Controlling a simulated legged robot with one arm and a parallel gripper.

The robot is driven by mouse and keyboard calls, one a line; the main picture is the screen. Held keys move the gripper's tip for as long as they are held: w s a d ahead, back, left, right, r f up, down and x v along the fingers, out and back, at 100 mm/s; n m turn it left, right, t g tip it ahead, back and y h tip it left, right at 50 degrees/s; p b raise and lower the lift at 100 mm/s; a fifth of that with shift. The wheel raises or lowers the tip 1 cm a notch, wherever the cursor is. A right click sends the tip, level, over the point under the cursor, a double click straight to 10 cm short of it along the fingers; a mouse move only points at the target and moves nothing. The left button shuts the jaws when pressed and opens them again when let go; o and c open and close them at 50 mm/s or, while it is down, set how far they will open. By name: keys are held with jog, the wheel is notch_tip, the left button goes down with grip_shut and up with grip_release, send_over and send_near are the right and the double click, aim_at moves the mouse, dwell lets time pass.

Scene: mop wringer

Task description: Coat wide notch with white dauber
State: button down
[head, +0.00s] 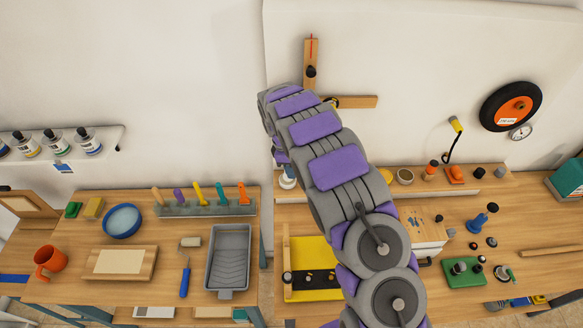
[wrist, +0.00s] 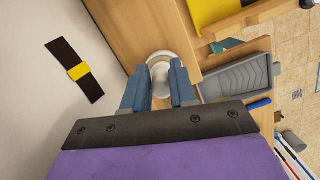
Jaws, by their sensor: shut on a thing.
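In the wrist view my gripper (wrist: 160,72) has its two blue fingers closed on a white round-headed piece, which I take as the white dauber (wrist: 159,66). A pale ring shows around or behind it, at the edge of a wooden surface. In the head view my arm hides most of the gripper; a small white piece (head: 288,181) shows below the arm's far end, near the back of the bench. I cannot make out a wide notch for certain. A yellow board (head: 303,255) with a black strip lies on the right bench, partly behind my arm.
A grey paint tray (head: 229,262) and a rack of coloured-handle tools (head: 205,207) are on the left bench. A blue bowl (head: 122,221) and red mug (head: 48,262) stand farther left. A wooden bracket (head: 311,65) is on the wall. Small items crowd the right bench.

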jog(key=shift+r+p, duration=0.6)
jog(key=shift+r, duration=2.4)
jog(key=c, duration=1.4)
grip_release()
grip_shut()
